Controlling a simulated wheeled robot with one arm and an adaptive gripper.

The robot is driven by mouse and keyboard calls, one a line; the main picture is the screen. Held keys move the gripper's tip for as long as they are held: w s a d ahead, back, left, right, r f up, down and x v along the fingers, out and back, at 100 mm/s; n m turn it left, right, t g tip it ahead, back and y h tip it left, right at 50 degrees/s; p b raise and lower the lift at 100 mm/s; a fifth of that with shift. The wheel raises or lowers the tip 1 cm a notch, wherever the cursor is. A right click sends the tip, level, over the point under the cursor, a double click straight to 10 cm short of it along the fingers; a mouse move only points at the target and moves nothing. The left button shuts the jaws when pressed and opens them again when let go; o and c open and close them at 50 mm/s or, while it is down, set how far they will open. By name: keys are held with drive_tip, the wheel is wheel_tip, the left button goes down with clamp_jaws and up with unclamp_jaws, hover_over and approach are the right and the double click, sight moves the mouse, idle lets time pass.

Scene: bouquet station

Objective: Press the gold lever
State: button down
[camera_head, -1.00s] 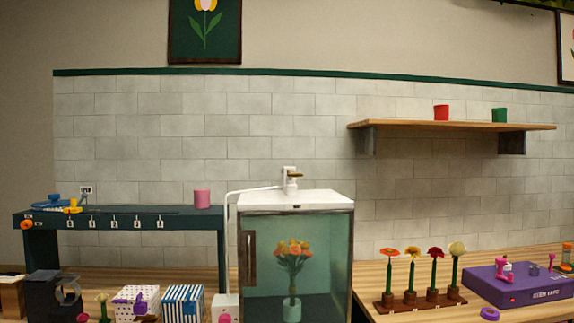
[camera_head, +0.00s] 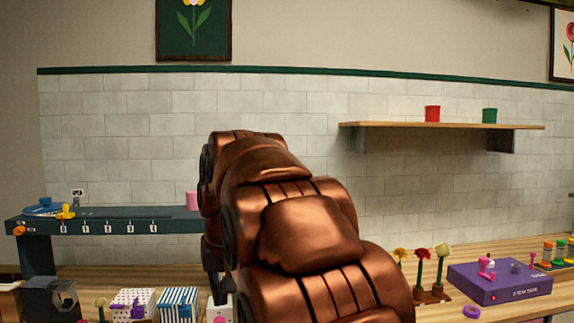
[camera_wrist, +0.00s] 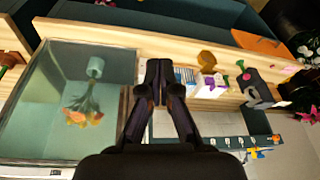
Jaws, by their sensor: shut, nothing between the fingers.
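The gold lever, which sat on the white fitting on top of the glass cabinet, is hidden behind my copper-coloured arm in the head view. I cannot make it out in the wrist view. The glass cabinet (camera_wrist: 35,115), with an orange bouquet (camera_wrist: 84,110) inside, fills the left of the wrist view, which looks upside down. My gripper (camera_wrist: 159,68) is shut and empty, its dark fingers together beside the cabinet in that picture. How far the fingertips are from the lever cannot be told.
A dark bench (camera_head: 105,226) stands at left with a pink cup (camera_head: 192,200) on it. A striped box (camera_head: 178,303) and a dotted box (camera_head: 133,304) are in front. A flower rack (camera_head: 432,297) and a purple box (camera_head: 500,283) stand right. A wooden shelf (camera_head: 440,125) hangs above.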

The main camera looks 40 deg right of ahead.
drive_tip(key=w+d+r+m+t+h+p, duration=0.1)
drive_tip(key=d+r+p, duration=0.4)
drive_tip(key=d+r, duration=0.7)
drive_tip(key=w+d+r+m+t+h+p, duration=0.2)
drive_tip(key=w+d+r+t+h+p, duration=0.1)
drive_tip(key=d+r, duration=0.9)
wheel_tip(320, 180, up, 6)
drive_tip(key=shift+w+d+f+h+p, duration=0.1)
drive_tip(key=shift+w+d+h+p, duration=0.2)
drive_tip(key=shift+w+p, duration=0.5)
drive_tip(key=shift+f, duration=0.1)
drive_tip(key=x, duration=0.5)
drive_tip(key=b+x, duration=0.1)
drive_tip(key=x, duration=0.4)
drive_tip(key=shift+s+d+f+b, duration=0.1)
drive_tip(key=shift+d+f+b, duration=0.15)
drive_tip(key=shift+f, duration=0.2)
drive_tip(key=shift+s+a+f+b, duration=0.15)
drive_tip(key=shift+a+f+b, duration=0.05)
drive_tip(key=shift+f+b, duration=0.7)
drive_tip(key=shift+f, duration=0.5)
drive_tip(key=shift+f, duration=0.1)
drive_tip(key=shift+f, duration=0.1)
